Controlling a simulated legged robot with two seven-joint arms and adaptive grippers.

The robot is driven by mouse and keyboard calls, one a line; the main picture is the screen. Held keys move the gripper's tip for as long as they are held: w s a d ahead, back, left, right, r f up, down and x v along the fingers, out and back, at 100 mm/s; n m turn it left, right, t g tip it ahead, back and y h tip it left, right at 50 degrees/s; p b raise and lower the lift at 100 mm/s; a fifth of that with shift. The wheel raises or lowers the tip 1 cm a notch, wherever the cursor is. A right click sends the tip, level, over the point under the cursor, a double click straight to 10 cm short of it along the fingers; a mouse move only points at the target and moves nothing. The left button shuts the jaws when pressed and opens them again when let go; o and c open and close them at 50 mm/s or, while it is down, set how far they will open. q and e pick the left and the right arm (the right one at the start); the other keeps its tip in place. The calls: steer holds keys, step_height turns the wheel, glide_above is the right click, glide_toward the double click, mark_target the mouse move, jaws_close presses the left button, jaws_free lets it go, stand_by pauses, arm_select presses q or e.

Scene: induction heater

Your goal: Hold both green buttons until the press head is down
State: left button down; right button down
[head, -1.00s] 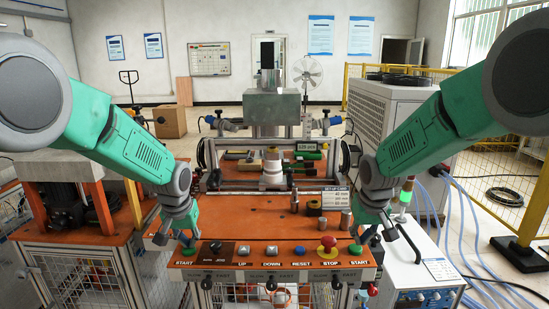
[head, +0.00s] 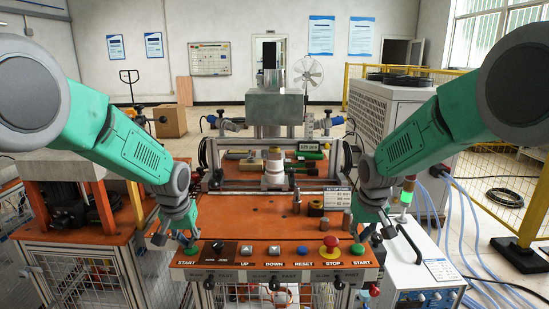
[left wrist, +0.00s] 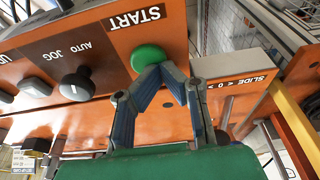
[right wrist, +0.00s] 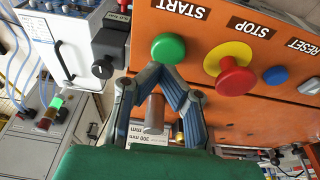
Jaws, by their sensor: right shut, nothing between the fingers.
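The left green START button (head: 190,251) is at the left end of the orange control panel (head: 272,276); it also shows in the left wrist view (left wrist: 148,56). My left gripper (head: 187,243) is shut and empty, its tips at the button's edge. The right green START button (head: 357,249) is at the panel's right end, and in the right wrist view (right wrist: 168,47). My right gripper (right wrist: 161,72) is shut and empty, its tips at that button's edge. I cannot tell whether either button is pressed in. The grey press block (head: 273,106) stands high above a white round piece (head: 273,172).
A red mushroom STOP button (head: 330,242) on a yellow ring sits just left of the right START button. A black AUTO/JOG knob (left wrist: 75,86) is beside the left one. A set-up card (head: 337,197) and metal cylinders stand on the orange table (head: 240,220).

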arm_select(q)
steer(key=shift+s+f, duration=0.15)
steer(key=shift+f, duration=0.05)
arm_select(e)
steer(key=shift+a, duration=0.1)
steer(key=shift+s+f, duration=0.1)
steer(key=shift+f, duration=0.85)
stand_by(1.3)
arm_select(q)
steer(key=shift+r, duration=0.1)
arm_select(e)
steer(key=shift+r, duration=0.1)
stand_by(1.3)
steer(key=shift+w+v, duration=0.2)
steer(key=shift+v, duration=0.55)
steer(key=shift+w+v, duration=0.15)
steer(key=shift+v, duration=0.55)
steer(key=shift+r, duration=0.1)
arm_select(q)
steer(key=shift+r, duration=0.1)
arm_select(e)
steer(key=shift+w, duration=0.1)
arm_select(q)
steer(key=shift+w+v, duration=0.25)
steer(key=shift+v, duration=0.75)
steer(key=shift+w+r, duration=0.1)
steer(key=shift+r, duration=0.4)
